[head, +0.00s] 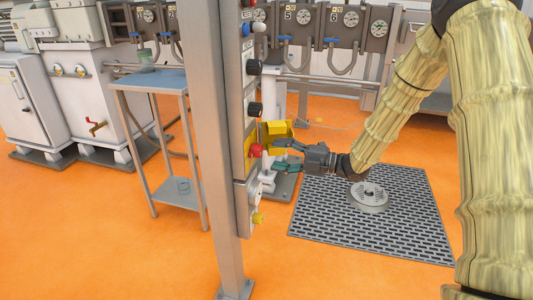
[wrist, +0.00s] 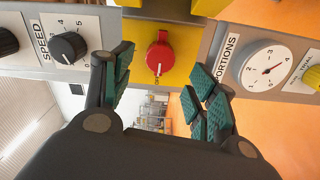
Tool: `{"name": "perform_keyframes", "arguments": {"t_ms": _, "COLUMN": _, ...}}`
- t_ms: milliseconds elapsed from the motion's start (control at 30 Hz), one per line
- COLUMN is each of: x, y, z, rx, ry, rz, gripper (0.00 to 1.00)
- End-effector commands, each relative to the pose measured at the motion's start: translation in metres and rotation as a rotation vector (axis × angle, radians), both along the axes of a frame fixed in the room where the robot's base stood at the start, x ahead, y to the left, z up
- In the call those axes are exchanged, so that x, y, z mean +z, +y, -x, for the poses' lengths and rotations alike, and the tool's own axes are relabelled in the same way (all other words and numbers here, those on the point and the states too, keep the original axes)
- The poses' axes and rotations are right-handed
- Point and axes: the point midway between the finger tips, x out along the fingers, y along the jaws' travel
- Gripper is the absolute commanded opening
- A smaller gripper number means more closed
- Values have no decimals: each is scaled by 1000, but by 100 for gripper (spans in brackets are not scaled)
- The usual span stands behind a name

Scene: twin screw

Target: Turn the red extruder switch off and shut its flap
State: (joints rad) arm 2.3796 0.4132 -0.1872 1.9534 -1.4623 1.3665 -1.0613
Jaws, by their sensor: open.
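The red extruder switch (head: 256,150) sits on a yellow plate on the side of the control post. In the wrist view the red switch (wrist: 159,56) shows a white pointer line toward a small label I cannot read surely. The yellow flap (head: 278,130) stands open, out from the panel; a yellow part also shows at the top of the wrist view (wrist: 180,8). My gripper (head: 281,156) is open, just right of the switch in the head view. In the wrist view its fingers (wrist: 162,82) lie on either side of the switch, apparently without touching it.
A black speed knob (wrist: 69,47) and a white portions dial (wrist: 268,67) flank the switch on the panel. The grey post (head: 215,130) stands left of the panel. A small table (head: 155,80) stands further left. A floor grate (head: 400,225) lies below my arm.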

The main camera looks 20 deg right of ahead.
Motion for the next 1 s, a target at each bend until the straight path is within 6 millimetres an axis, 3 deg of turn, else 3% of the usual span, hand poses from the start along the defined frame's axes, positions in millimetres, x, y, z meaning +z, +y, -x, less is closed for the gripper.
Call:
{"name": "perform_keyframes", "arguments": {"t_ms": 200, "x": 0, "y": -30, "z": 20, "rx": -1, "ry": 0, "rz": 0, "gripper": 58}}
{"name": "perform_keyframes", "arguments": {"t_ms": 400, "x": 0, "y": -44, "z": 29, "rx": 0, "ry": 1, "rz": 1, "gripper": 58}}
{"name": "perform_keyframes", "arguments": {"t_ms": 1000, "x": -1, "y": -46, "z": 31, "rx": -2, "ry": 5, "rz": 0, "gripper": 58}}
